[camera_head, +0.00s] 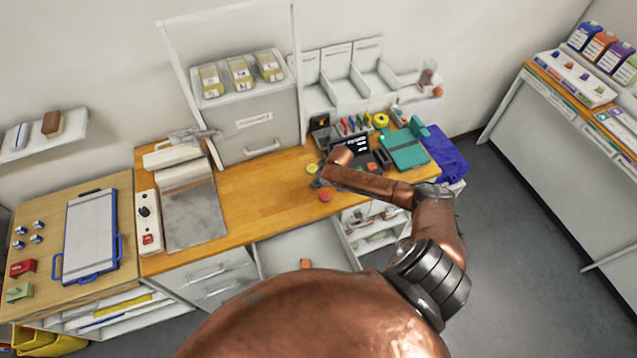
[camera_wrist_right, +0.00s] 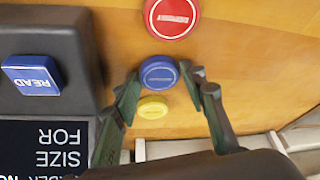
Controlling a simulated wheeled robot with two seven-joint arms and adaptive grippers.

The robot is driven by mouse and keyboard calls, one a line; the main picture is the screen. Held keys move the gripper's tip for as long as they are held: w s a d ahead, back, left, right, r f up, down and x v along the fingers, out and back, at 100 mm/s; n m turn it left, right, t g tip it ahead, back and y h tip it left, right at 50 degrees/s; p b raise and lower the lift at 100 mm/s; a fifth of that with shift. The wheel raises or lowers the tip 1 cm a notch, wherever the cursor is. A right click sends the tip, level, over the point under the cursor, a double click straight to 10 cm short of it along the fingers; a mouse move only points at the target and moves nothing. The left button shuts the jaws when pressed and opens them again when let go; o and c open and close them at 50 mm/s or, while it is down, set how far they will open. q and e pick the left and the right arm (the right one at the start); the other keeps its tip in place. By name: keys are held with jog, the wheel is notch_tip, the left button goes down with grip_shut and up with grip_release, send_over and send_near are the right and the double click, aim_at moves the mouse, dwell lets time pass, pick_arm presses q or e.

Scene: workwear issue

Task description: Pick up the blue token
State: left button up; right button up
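The blue token (camera_wrist_right: 158,75) is a round disc with a label, lying on the wooden counter in the right wrist view. My right gripper (camera_wrist_right: 163,79) is open, with one finger on each side of the blue token; I cannot tell whether either touches it. A red token (camera_wrist_right: 171,17) lies just above it in that view, and a yellow token (camera_wrist_right: 152,107) lies just below, between the fingers. In the head view the red token (camera_head: 325,196) shows beside my right gripper (camera_head: 318,182), while the blue token cannot be made out. My left gripper is not in view.
A dark device with a blue READ button (camera_wrist_right: 32,75) and a screen stands close to the left finger in the wrist view.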

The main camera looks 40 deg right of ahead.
jog(key=c, duration=0.6)
